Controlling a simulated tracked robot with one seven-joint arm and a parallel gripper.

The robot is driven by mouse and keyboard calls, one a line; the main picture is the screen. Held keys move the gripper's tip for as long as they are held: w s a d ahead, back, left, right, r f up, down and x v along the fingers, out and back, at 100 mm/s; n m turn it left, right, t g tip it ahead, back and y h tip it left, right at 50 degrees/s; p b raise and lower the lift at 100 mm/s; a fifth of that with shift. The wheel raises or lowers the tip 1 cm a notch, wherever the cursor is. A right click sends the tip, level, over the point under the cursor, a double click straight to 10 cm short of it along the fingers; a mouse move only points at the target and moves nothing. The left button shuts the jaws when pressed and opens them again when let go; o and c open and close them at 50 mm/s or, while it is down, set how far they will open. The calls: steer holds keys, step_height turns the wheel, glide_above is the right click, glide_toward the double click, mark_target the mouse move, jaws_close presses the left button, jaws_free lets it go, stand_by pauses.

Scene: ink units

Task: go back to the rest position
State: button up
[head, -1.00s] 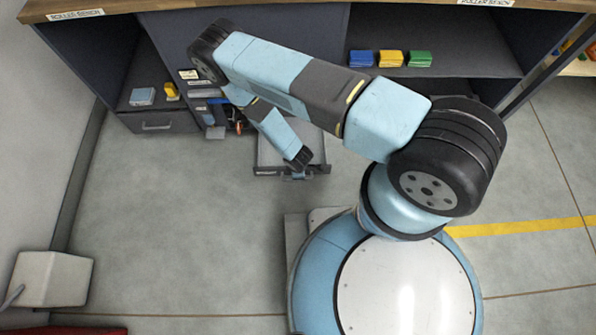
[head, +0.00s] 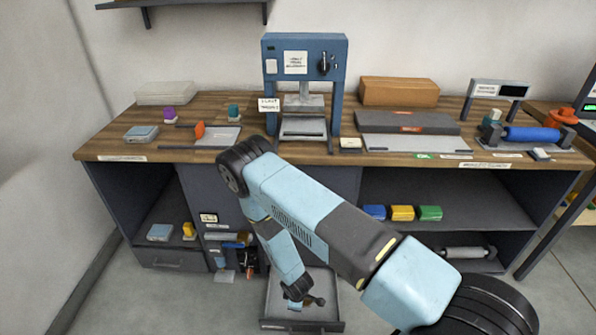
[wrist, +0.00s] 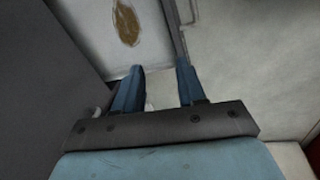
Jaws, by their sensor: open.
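My gripper (wrist: 157,82) is open, its two blue fingers apart with nothing between them in the wrist view. In the head view my arm reaches down in front of the bench, and its wrist end (head: 295,290) is over the pulled-out drawer (head: 333,290). The fingers are too small there to make out. A brown oval patch (wrist: 127,24) shows on a pale surface beyond the fingers; I cannot tell what it is.
The workbench (head: 225,153) carries a blue press (head: 338,85) and several tools. Blue (head: 375,212), yellow (head: 402,213) and green (head: 429,213) blocks sit on the shelf below. A grey wall (head: 35,130) stands at left. Floor left of the drawer is clear.

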steer(key=w+d+r+m, duration=0.15)
steer(key=w+r, duration=0.35)
steer(key=r, duration=0.7)
steer(key=w+r+m, duration=0.3)
steer(key=w+r, duration=0.2)
steer(key=r, duration=0.8)
steer(key=w+r+m, duration=0.2)
steer(key=w+r, duration=0.3)
steer(key=r, duration=0.7)
steer(key=s+d+r+m+t, duration=0.1)
steer(key=s+d+r+m, duration=0.3)
steer(key=r, duration=0.6)
steer(key=s+d+r+n, duration=0.1)
steer(key=s+d+r, duration=0.1)
steer(key=d+r, duration=0.6)
steer(key=s+d+r+m+t, duration=0.1)
steer(key=s+d+r+m, duration=0.15)
steer(key=r, duration=1.05)
steer(key=s+d+r+m, duration=0.1)
steer(key=s+d+r, duration=0.1)
steer(key=s, duration=0.4)
steer(key=s+d+r+m+t, duration=0.1)
steer(key=s+d+r, duration=0.2)
steer(key=s, duration=0.4)
steer(key=s+d+r+m, duration=0.1)
steer(key=s+d+r, duration=0.2)
steer(key=s+r, duration=0.2)
steer(key=shift+s+m, duration=0.4)
steer(key=shift+s, duration=0.55)
